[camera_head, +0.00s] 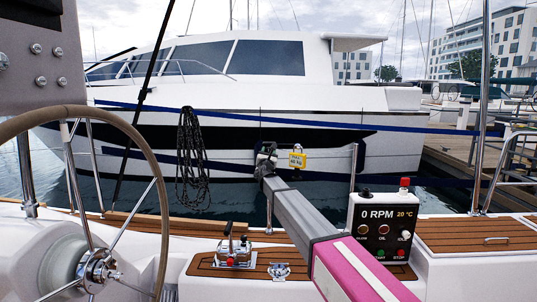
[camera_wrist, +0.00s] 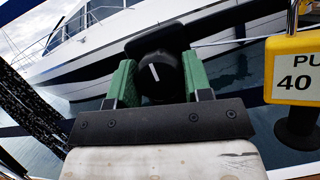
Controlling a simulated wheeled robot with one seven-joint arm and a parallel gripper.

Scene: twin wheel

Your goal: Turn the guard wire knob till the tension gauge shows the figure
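A black round knob (camera_wrist: 158,75) with a white line on its face sits in the middle of the wrist view. The line is near upright, its top leaning slightly left. My gripper (camera_wrist: 160,82) has its green fingers on both sides of the knob, seemingly touching it. In the head view my gripper (camera_head: 266,152) is at the rail, small and partly hidden by my arm. I see no moving gauge needle.
A steering wheel (camera_head: 150,165) stands at left. A black rope coil (camera_head: 192,155) hangs left of my gripper. An engine panel (camera_head: 380,228) showing "0 RPM" stands right of my arm. A white motor yacht (camera_head: 260,95) lies across the water.

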